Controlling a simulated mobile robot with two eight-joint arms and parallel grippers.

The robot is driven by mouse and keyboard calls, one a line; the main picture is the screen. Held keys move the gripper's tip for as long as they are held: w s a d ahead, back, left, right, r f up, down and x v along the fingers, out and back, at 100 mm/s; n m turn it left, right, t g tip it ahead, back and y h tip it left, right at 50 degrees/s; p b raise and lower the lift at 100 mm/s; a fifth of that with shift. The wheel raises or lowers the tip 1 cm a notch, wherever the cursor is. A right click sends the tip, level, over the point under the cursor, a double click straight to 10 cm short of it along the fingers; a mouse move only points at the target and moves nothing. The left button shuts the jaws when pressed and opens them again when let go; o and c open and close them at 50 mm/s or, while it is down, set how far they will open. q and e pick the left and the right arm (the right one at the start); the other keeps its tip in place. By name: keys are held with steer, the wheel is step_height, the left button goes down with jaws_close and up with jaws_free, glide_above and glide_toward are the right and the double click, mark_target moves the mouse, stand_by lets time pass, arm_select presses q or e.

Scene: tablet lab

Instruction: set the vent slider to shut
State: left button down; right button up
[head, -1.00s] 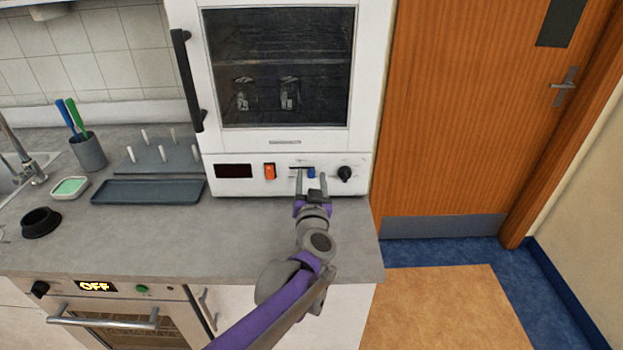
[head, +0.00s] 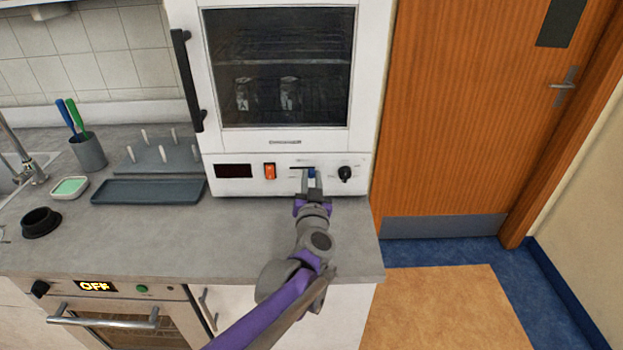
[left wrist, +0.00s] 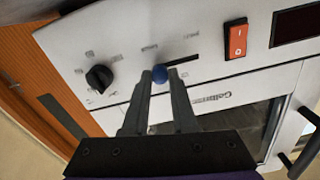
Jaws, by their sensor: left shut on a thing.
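The vent slider's blue knob (head: 311,172) sits at the right end of a dark horizontal slot (head: 299,168) on the white cabinet's lower panel. In the left wrist view, which is turned over, the blue knob (left wrist: 159,74) is at the left end of the slot (left wrist: 186,62). My left gripper (head: 311,178) is shut on the knob; its fingertips (left wrist: 160,80) show on either side of it in the left wrist view. The small labels by the slot are too blurred to read. My right gripper is not in view.
An orange switch (head: 270,171), a dark display (head: 234,171) and a black dial (head: 345,173) are on the same panel. A blue-grey tray (head: 148,191) and a peg rack (head: 165,156) stand on the counter at left. The counter before the panel is otherwise clear.

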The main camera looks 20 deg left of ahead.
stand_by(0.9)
arm_select(q)
steer(key=a, duration=0.2)
steer(key=s+a, duration=0.1)
steer(key=a, duration=0.2)
steer(key=shift+s, duration=0.2)
steer(key=shift+d, duration=0.15)
steer(key=c, duration=0.7)
jaws_free()
steer(key=shift+s, duration=0.35)
steer(key=v, duration=1)
